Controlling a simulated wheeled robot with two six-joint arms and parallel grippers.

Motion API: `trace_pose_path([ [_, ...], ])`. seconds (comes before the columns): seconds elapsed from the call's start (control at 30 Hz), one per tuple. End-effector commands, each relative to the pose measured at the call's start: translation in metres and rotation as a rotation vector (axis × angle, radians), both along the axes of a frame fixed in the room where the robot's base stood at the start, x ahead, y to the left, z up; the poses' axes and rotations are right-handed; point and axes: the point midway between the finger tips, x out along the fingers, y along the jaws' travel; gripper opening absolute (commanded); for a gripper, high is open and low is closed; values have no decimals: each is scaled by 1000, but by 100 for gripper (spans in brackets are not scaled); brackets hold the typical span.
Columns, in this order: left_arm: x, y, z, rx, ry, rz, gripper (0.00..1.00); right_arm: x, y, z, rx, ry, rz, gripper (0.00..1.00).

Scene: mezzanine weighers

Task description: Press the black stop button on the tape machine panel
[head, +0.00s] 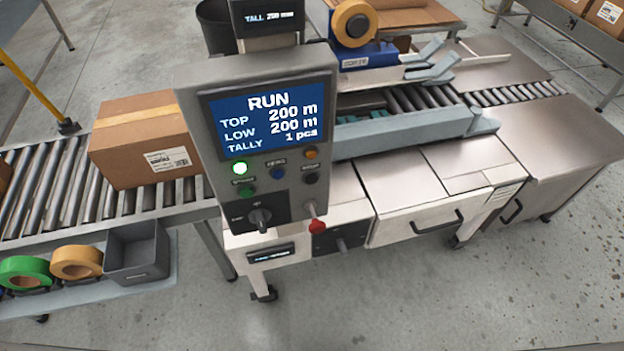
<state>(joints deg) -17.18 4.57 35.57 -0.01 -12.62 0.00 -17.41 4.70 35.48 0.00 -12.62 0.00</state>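The tape machine panel (205,105) is a grey box facing me near the middle of the head view. Its blue screen (265,121) reads RUN, TOP 200 m, LOW 200 m and TALLY 1 pcs. The black stop button (311,179) is at the panel's right side, below a small blurred label and an orange button (312,153). A blue button (277,173) and a green button (247,190) sit to its left. Neither of my grippers is in view, and nothing covers the stop button.
A black rotary knob (260,216) is low on the panel, with a red knob (316,226) below right. A carton (143,143) rests on the roller conveyor (40,190) at left. Tape rolls and a grey bin (137,252) sit on a lower shelf. Front floor is clear.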

Motion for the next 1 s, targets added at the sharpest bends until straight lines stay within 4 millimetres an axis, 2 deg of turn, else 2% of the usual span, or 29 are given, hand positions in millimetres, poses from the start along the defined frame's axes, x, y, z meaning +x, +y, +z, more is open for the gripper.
trace_pose_path([
  [0.03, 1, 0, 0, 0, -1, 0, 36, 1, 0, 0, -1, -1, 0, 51],
  [0.3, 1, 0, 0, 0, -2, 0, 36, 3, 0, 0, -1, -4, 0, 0],
  [1.0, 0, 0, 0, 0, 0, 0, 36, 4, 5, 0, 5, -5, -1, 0],
])
